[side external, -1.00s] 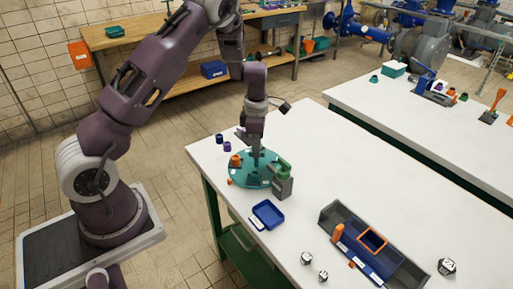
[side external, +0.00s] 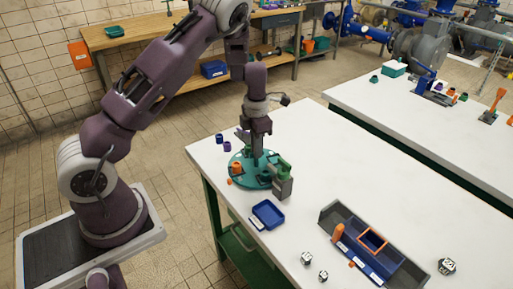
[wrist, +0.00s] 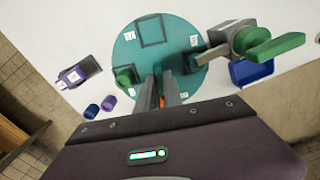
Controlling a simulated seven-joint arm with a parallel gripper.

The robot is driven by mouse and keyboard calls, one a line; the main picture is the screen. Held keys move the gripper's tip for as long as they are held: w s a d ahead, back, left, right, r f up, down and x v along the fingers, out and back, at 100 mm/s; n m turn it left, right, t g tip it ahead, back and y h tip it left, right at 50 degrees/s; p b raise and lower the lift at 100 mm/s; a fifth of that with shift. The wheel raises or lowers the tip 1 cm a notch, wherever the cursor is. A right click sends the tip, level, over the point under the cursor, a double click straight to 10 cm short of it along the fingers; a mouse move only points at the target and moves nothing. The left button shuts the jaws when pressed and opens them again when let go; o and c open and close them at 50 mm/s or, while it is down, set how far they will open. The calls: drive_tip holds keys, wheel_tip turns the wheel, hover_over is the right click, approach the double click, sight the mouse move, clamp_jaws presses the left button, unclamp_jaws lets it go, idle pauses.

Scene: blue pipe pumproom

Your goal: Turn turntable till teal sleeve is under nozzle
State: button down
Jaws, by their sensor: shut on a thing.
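The round teal turntable (side external: 240,180) lies on the white table. It also shows in the wrist view (wrist: 178,28). A green-teal sleeve (wrist: 125,76) stands near its left rim in the wrist view. An orange sleeve (side external: 236,168) stands on its left part in the side view; orange also shows between my fingers. The grey nozzle stand (side external: 283,188), with a green lever, is at the right rim; it also shows in the wrist view (wrist: 236,38). My gripper (side external: 258,157) points down over the turntable, shut on a part of it. The fingers (wrist: 164,78) hide the exact contact.
A blue tray (side external: 268,213) sits in front of the turntable. Blue and purple sleeves (side external: 227,146) stand off its far left edge.

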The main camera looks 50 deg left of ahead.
drive_tip(key=shift+n, duration=1)
drive_tip(key=shift+r+n, duration=0.1)
drive_tip(key=shift+n, duration=0.3)
drive_tip(key=c, duration=1.5)
unclamp_jaws()
wheel_tip(320, 180, up, 7)
